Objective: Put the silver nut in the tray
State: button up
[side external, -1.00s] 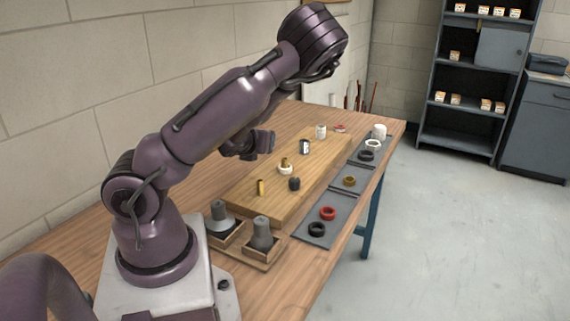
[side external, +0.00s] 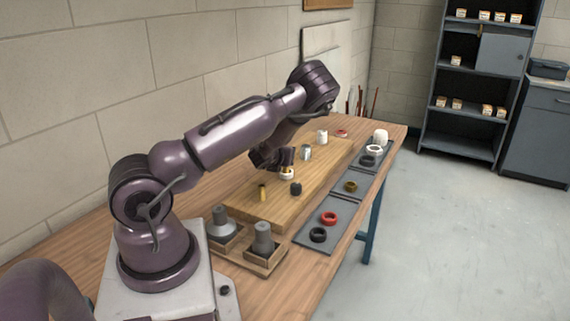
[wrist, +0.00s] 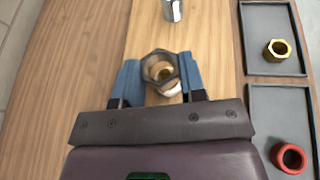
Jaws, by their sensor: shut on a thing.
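The silver nut (wrist: 147,66), a dark grey hexagonal ring, sits between the blue fingers of my gripper (wrist: 160,80) in the wrist view. The fingers are shut on it from both sides. A brass part with a white ring (wrist: 172,90) shows through and below the nut; whether they touch, I cannot tell. In the side view my gripper (side external: 272,160) is low over the wooden board, at the white-ringed part (side external: 287,174), and the nut is hidden. Grey trays (side external: 318,239) run along the right side of the table.
A red ring (side external: 329,218), a black ring (side external: 318,235) and a brass nut (side external: 351,187) lie in the trays. On the board (side external: 240,205) stand a brass post (side external: 262,192), a dark fitting (side external: 296,188) and a silver cylinder (side external: 306,153). Wooden holders with grey cones stand in front.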

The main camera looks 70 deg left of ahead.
jog(key=shift+w+a+f, duration=0.2)
jog(key=shift+a+f, duration=0.05)
jog(key=shift+f, duration=0.1)
jog(key=shift+w+a+f, duration=0.1)
jog(key=shift+a+f, duration=0.05)
jog(key=shift+f, duration=0.5)
jog(key=shift+w+a+f, duration=0.1)
jog(key=shift+f, duration=0.9)
jog(key=shift+f, duration=0.3)
jog(key=o, duration=0.9)
